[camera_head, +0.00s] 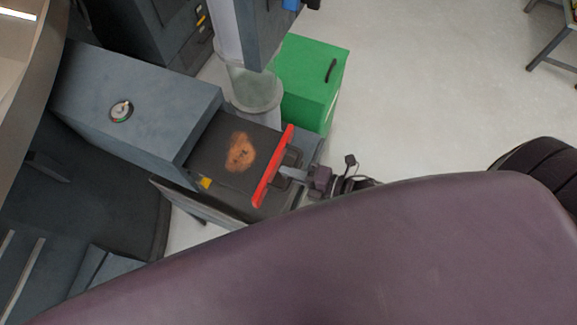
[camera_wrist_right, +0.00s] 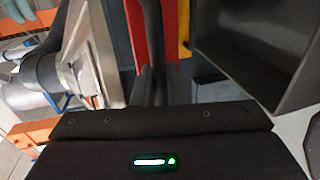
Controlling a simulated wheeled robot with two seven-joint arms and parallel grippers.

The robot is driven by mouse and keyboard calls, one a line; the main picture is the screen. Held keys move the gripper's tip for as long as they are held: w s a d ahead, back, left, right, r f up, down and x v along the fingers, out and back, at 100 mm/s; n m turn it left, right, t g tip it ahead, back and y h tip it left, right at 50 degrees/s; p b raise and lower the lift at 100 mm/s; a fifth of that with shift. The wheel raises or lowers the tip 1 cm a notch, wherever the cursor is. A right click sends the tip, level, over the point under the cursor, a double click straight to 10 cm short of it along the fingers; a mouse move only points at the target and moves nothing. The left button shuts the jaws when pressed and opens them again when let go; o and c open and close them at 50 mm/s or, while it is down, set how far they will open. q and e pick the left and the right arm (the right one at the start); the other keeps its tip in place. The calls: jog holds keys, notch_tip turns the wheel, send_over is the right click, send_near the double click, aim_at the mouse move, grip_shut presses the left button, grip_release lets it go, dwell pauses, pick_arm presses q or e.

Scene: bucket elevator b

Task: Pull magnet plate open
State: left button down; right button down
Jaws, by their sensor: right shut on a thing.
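The magnet plate (camera_head: 222,158) is a dark flat slab standing out from the grey-blue housing (camera_head: 140,98), with an orange-brown patch (camera_head: 240,152) on top. A red handle bar (camera_head: 273,166) runs along its outer end. My right gripper (camera_head: 290,172) reaches it from the right and is shut on the handle. In the right wrist view the red handle (camera_wrist_right: 136,32) is at the top, beside the dark fingers, which partly hide it. My left gripper is in neither view.
A round gauge (camera_head: 121,110) sits on the housing. A clear pipe (camera_head: 254,88) stands behind the plate, and a green box (camera_head: 308,78) is behind that. Open pale floor (camera_head: 425,90) lies to the right. My own purple body part covers the lower foreground.

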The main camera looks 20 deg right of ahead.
jog(key=c, duration=1.6)
grip_release()
jog(key=shift+o, duration=0.2)
jog(key=shift+s, duration=0.1)
jog(key=b+v, duration=0.1)
jog(key=v, duration=0.6)
jog(key=shift+s+d, duration=0.25)
jog(key=shift+d, duration=0.05)
jog(key=s+d+f+m+g+h, duration=0.1)
jog(key=d+f+m+h, duration=0.3)
jog(key=f, duration=0.5)
jog(key=s+d+f+m+g+h, duration=0.1)
jog(key=s+d+f+m+h, duration=0.1)
jog(key=d+f+m, duration=0.35)
jog(key=s+d+f+m+g+h, duration=0.1)
jog(key=d+f+m+h, duration=0.3)
jog(key=f, duration=0.7)
jog(key=s+a+f+m+g+h, duration=0.1)
jog(key=s+a+f+m+g, duration=0.6)
jog(key=s+a+f+m, duration=0.2)
jog(key=s+f+m, duration=0.2)
jog(key=s+f, duration=0.2)
jog(key=s, duration=0.2)
jog(key=shift+s+a, duration=0.15)
jog(key=shift+s, duration=0.25)
